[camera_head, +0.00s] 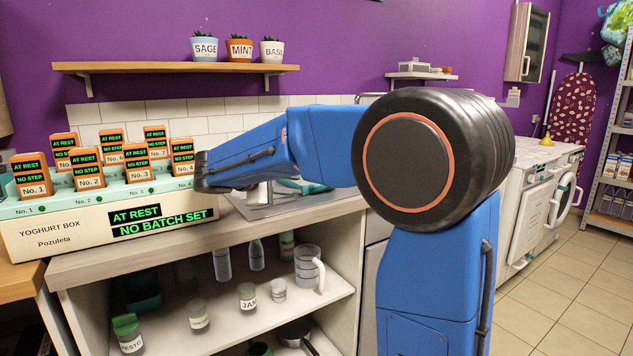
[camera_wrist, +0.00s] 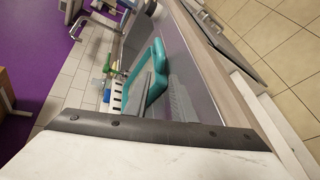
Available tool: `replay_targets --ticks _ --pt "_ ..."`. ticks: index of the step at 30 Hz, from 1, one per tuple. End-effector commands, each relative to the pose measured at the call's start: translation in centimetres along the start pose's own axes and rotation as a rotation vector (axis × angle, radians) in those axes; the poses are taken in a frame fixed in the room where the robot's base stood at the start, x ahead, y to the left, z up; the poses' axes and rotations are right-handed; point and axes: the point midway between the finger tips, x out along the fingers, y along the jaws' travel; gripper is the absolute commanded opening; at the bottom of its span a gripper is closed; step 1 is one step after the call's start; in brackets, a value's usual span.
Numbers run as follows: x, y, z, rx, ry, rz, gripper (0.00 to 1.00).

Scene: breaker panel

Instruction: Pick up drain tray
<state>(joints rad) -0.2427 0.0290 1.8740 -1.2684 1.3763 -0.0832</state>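The drain tray looks to be the teal, rounded-rim piece at the sink. It shows in the wrist view (camera_wrist: 158,60) and only in part in the head view (camera_head: 305,187), where my blue arm covers most of it. In the wrist view it stands beside a ribbed grey drainer surface. My arm reaches left across the sink in the head view, ending in a dark part near the yoghurt box (camera_head: 60,240).
Several orange-topped units stand on the yoghurt box at left. Below the counter, a shelf (camera_head: 235,325) holds jars and a measuring jug (camera_head: 308,268). A pale surface with a dark screwed edge strip (camera_wrist: 150,130) fills the wrist view's bottom. The tiled floor (camera_head: 570,290) at right is clear.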

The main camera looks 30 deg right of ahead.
Motion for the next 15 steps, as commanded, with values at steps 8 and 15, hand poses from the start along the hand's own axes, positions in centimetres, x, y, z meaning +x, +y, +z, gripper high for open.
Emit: replay_targets --ticks 8,15 --pt "2.0 0.0 0.1 0.000 -0.002 -0.001 0.23" --pt "3.7 -0.1 0.4 0.000 -0.002 -0.001 0.23"
